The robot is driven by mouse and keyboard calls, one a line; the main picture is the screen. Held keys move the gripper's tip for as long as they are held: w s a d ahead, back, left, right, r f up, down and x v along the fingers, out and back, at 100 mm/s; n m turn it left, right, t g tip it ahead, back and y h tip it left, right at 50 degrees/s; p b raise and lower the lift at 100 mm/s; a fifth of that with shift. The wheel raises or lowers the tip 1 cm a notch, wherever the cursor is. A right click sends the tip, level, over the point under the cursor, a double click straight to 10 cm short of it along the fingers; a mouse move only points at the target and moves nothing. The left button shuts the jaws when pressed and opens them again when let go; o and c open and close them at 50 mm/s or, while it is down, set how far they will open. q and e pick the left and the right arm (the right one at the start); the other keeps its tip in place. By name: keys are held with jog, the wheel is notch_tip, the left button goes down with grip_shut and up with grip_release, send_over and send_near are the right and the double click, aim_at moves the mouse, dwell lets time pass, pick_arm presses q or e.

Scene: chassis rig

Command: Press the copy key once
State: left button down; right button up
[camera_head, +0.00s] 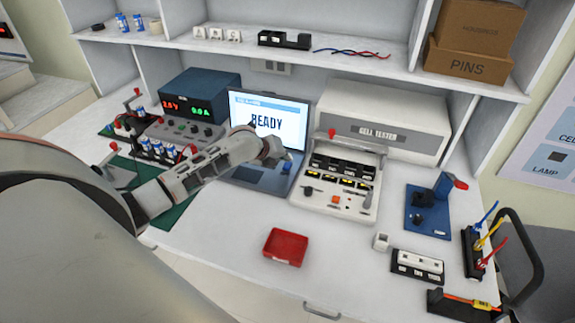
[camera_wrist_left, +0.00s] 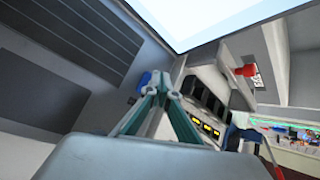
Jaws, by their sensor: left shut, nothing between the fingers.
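The laptop (camera_head: 266,128) stands open in the middle of the bench, and its screen reads READY. A small blue key (camera_head: 286,168) sits at the right side of its keyboard deck; no label on it is legible. The blue key also shows in the left wrist view (camera_wrist_left: 144,82), just left of the fingertips and partly hidden by them. My left gripper (camera_head: 282,154) reaches over the keyboard from the left, close to the blue key. In the left wrist view the gripper (camera_wrist_left: 161,80) has its fingertips together and empty. I cannot tell whether it touches the key. My right gripper is not in view.
The cell tester (camera_head: 385,125) and its white fixture (camera_head: 335,195) stand right of the laptop. The power supply (camera_head: 200,95) and battery holders are left. A red tray (camera_head: 285,246) lies in front. A blue stand (camera_head: 430,210) is farther right. Bare bench surrounds the red tray.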

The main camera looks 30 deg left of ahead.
aim_at(286, 166)
pick_arm(q)
jog(key=shift+f, duration=0.1)
dwell(0.3)
jog(key=shift+f, duration=0.35)
jog(key=shift+f+b, duration=0.35)
jog(key=shift+f, duration=0.1)
dwell(0.7)
dwell(0.3)
jog(key=shift+r+p, duration=0.95)
jog(key=shift+p, duration=0.15)
jog(key=shift+r, duration=2.45)
jog(key=shift+d, duration=0.1)
